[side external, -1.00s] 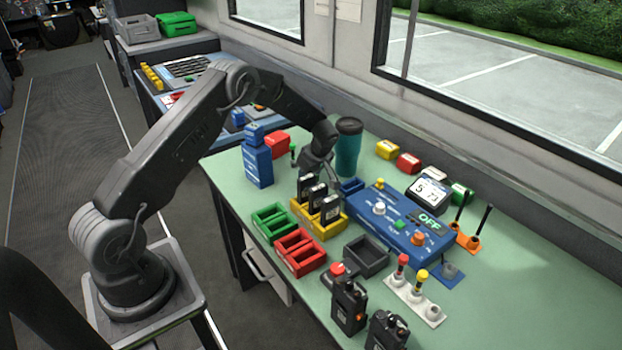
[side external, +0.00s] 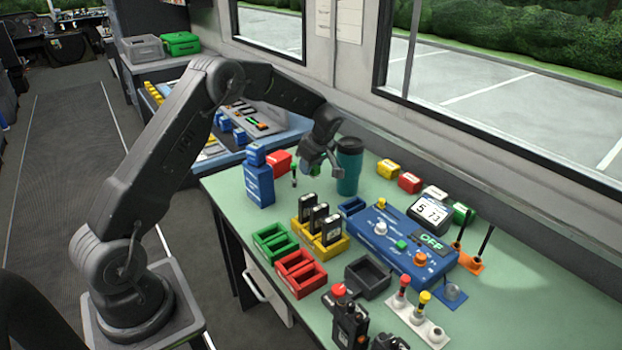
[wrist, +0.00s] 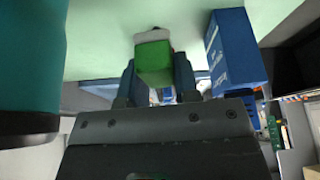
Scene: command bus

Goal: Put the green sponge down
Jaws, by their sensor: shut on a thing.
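My gripper (side external: 322,166) is above the back left of the green table, just left of the teal tumbler (side external: 349,170). In the wrist view its two blue-grey fingers stand either side of a green block with a pale far end, the green sponge (wrist: 154,64), and are shut on it. The sponge is not clearly seen in the side view, where the gripper hides it. The tumbler also shows at the left of the wrist view (wrist: 30,60).
A yellow holder (side external: 337,248) with several black radios stands in front of the gripper. A small blue tray (side external: 351,206) and the blue control box (side external: 405,248) lie to the right. A red block (side external: 280,161) is behind the bottle. Bare table (side external: 225,190) shows at the left edge.

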